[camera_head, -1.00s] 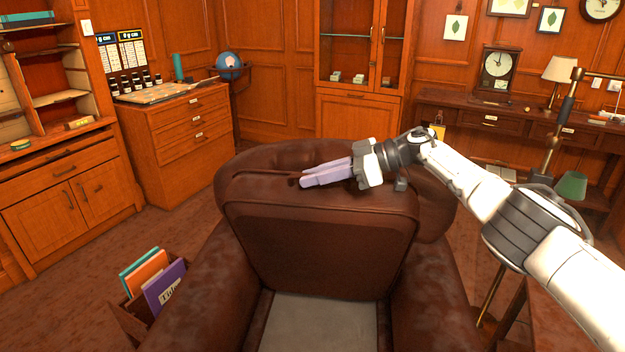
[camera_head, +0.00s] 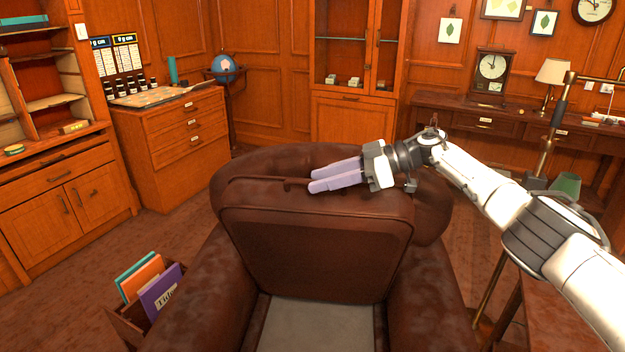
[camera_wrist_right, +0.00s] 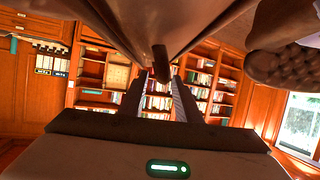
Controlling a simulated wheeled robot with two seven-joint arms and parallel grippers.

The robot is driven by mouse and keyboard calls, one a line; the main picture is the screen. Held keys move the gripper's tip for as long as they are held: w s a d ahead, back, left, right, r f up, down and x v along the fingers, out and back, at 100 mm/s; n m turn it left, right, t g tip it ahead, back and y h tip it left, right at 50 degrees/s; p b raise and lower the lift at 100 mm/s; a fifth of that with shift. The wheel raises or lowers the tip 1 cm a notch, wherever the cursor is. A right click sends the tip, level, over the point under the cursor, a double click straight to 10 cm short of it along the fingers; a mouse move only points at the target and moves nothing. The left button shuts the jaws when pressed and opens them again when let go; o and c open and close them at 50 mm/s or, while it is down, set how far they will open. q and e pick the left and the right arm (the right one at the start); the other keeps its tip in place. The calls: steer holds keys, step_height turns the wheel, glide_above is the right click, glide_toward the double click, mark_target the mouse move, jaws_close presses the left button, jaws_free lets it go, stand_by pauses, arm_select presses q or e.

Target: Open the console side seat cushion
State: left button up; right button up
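The brown leather seat cushion (camera_head: 312,250) is tipped up and leans against the backrest (camera_head: 260,165) of the armchair. The grey seat base (camera_head: 315,322) under it is bare. A thin dark pull tab (camera_head: 285,182) is at the cushion's top edge; it also shows in the right wrist view (camera_wrist_right: 160,62). My right gripper (camera_head: 311,179) is at the top edge, coming from the right. Its two lilac fingers are apart, with the tab at their tips. In the wrist view the tab sits between and beyond the fingers (camera_wrist_right: 162,82). My left gripper is out of view.
The armchair's left armrest (camera_head: 195,300) and right armrest (camera_head: 425,300) flank the seat. A box of folders (camera_head: 150,285) stands at the left. A long desk (camera_head: 500,118) with a clock and lamp is behind at right. The floor between chair and cabinets is clear.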

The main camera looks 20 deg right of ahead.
steer(key=v, duration=0.7)
stand_by(0.3)
